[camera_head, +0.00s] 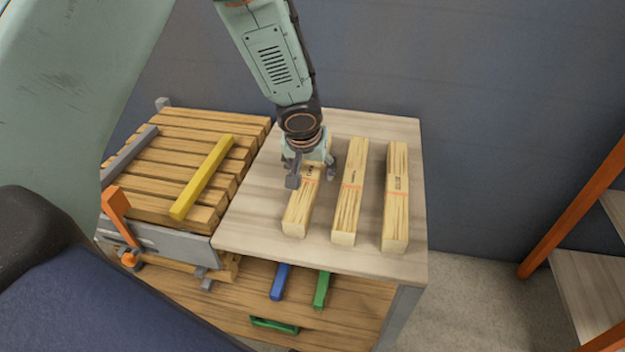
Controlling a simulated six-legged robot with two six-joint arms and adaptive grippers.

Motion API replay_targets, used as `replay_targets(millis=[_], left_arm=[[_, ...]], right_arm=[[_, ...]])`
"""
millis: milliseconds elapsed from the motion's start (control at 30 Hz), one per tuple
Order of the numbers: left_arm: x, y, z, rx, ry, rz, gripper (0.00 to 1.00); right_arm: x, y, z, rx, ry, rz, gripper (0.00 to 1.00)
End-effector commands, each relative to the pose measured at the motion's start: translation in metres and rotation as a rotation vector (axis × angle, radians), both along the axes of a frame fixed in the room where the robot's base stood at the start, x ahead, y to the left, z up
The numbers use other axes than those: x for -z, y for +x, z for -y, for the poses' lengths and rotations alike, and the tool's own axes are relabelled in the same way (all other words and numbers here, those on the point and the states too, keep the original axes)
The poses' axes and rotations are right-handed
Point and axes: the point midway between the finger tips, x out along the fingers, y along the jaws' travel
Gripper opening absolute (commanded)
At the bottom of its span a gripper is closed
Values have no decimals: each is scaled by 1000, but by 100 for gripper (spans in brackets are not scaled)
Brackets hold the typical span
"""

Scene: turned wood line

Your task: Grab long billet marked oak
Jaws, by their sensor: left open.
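Three long pale wood billets lie side by side on the tabletop (259,218), each with dark lettering and an orange line. The left billet (298,217) has short lettering that may read oak, but it is too small to be sure. The middle billet (346,218) and the right billet (396,225) have lettering I cannot read. My left gripper (311,180) is open over the left billet, with one finger on each side of it. The gripper hides the billet's far part. I cannot tell whether the fingers touch it. My right gripper is not in view.
A slatted wooden rack (160,192) with a yellow bar (203,177) on it stands left of the table. Blue (280,282) and green (321,290) bars lie on the shelf below. An orange-framed shelf (575,205) stands at right. A wall is behind.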

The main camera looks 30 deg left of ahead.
Motion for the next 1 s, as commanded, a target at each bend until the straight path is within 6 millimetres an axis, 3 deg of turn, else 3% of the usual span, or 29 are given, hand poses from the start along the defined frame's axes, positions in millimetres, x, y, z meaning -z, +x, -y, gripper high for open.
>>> replay_targets(millis=[133,433,1000], left_arm=[[17,8,-2,1,0,0,69],[19,11,-2,1,1,1,69],[19,12,-2,0,0,1,20]], right_arm=[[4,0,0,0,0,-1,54],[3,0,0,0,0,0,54],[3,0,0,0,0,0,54]])
